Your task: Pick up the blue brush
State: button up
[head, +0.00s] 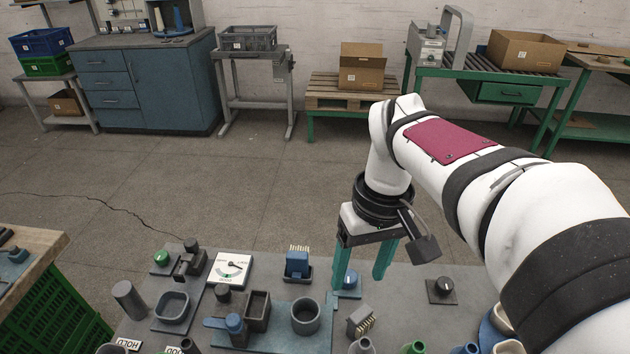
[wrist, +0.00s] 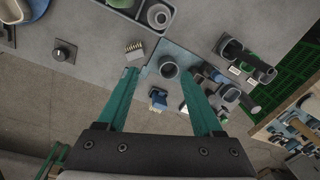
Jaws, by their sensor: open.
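The blue brush (head: 298,264) sits near the far edge of the grey work table in the head view, pale bristles up, with a dark shallow base under it. It also shows in the wrist view (wrist: 158,98), in the gap between the fingers. My gripper (head: 362,276), with green fingers, is open and empty, above the table to the right of the brush in the head view. Its fingers also show in the wrist view (wrist: 158,74). They do not appear to touch the brush.
A grey brush (head: 361,320) lies nearer, to the right. A grey cup (head: 306,314) stands in front of the blue brush, and a blue knob (head: 349,281) beside my fingers. A dial gauge (head: 231,268) is to the left. The table around a black knob (head: 440,288) is clear.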

jog(key=w+a+f+n, duration=0.2)
jog(key=w+a+n, duration=0.2)
jog(key=w, duration=0.3)
jog(key=w+a+f+n, duration=0.1)
jog(key=w+a+n, duration=0.25)
jog(key=w, duration=0.25)
jog(key=n+h, duration=0.1)
jog(key=n, duration=0.5)
send_near(297, 255)
notch_tip(297, 255, down, 12)
jog(key=shift+s+r, duration=0.1)
grip_shut()
